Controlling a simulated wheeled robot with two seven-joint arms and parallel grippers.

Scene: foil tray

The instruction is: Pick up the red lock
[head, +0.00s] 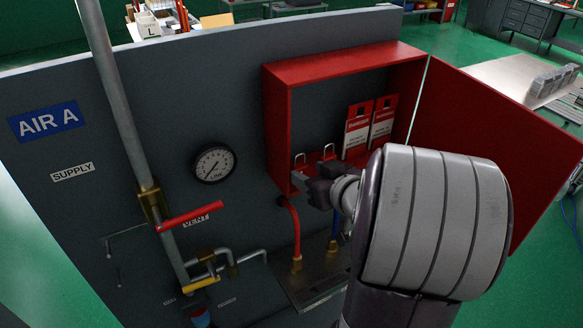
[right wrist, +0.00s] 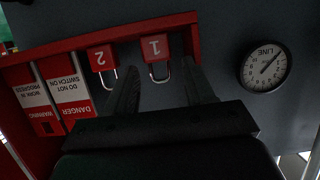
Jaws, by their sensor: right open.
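Two red locks with silver shackles sit side by side in the open red cabinet (head: 345,70). In the right wrist view, upside down, one lock (right wrist: 155,49) is marked 1 and the other (right wrist: 101,58) is marked 2. My right gripper (right wrist: 161,70) is open, with a finger on either side of lock 1's shackle; I cannot tell whether they touch it. In the head view my right gripper (head: 308,181) is at the cabinet's lower front edge and hides most of the lock bodies. My left gripper is not in view.
Danger tags (head: 358,127) stand in the cabinet beside the locks. The cabinet door (head: 490,120) is swung open to the right. A gauge (head: 213,162), a pipe (head: 122,100) and a red valve handle (head: 190,216) are on the panel to the left. Red and blue hoses hang below.

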